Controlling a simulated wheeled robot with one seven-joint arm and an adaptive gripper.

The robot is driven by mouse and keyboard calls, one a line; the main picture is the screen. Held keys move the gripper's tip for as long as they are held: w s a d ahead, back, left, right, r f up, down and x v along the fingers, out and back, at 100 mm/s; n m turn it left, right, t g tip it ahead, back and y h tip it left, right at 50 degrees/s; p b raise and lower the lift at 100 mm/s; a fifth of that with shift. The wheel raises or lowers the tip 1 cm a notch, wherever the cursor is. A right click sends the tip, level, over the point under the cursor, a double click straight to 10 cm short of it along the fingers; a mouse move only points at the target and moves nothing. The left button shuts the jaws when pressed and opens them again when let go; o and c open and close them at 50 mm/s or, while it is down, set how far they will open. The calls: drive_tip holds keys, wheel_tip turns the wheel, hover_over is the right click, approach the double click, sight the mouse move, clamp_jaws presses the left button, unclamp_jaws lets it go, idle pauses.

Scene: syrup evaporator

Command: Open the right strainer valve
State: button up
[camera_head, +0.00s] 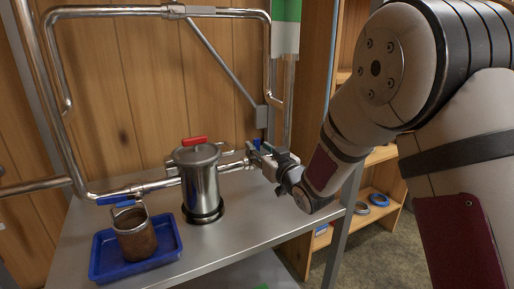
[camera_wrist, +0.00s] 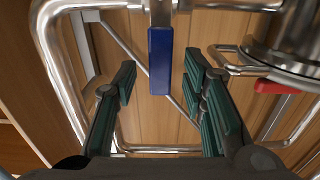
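My gripper (camera_head: 268,158) is at the pipe right of the steel strainer pot (camera_head: 203,182), which has a red handle (camera_head: 195,141) on its lid. In the wrist view its two green-padded fingers (camera_wrist: 162,84) are spread wide with nothing held. A blue valve handle (camera_wrist: 160,60) hangs from the pipe in the gap between them, apparently clear of both pads. In the head view a bit of blue (camera_head: 257,145) shows beside the gripper, mostly hidden. Another blue handle (camera_head: 120,199) is on the pipe left of the pot. The wrist view also shows the pot's edge (camera_wrist: 290,48).
A rusty cup (camera_head: 134,235) stands in a blue tray (camera_head: 108,262) on the metal table (camera_head: 240,232). Pipes (camera_head: 140,12) frame the wooden wall behind. A wooden shelf (camera_head: 377,198) stands at right.

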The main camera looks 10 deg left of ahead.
drive_tip(key=shift+x, duration=1.15)
clamp_jaws()
drive_tip(key=shift+w+d+f+m+b, duration=0.4)
drive_tip(key=shift+d+m+b, duration=0.3)
drive_tip(key=shift+m, duration=0.85)
drive_tip(key=shift+w+d+f+m+b, duration=0.35)
drive_tip(key=shift+w+d+m+b, duration=0.25)
drive_tip(key=shift+m, duration=1)
drive_tip(key=shift+w+d+f+m+b, duration=0.35)
drive_tip(key=shift+d+m+b, duration=0.45)
drive_tip(key=shift+m, duration=0.75)
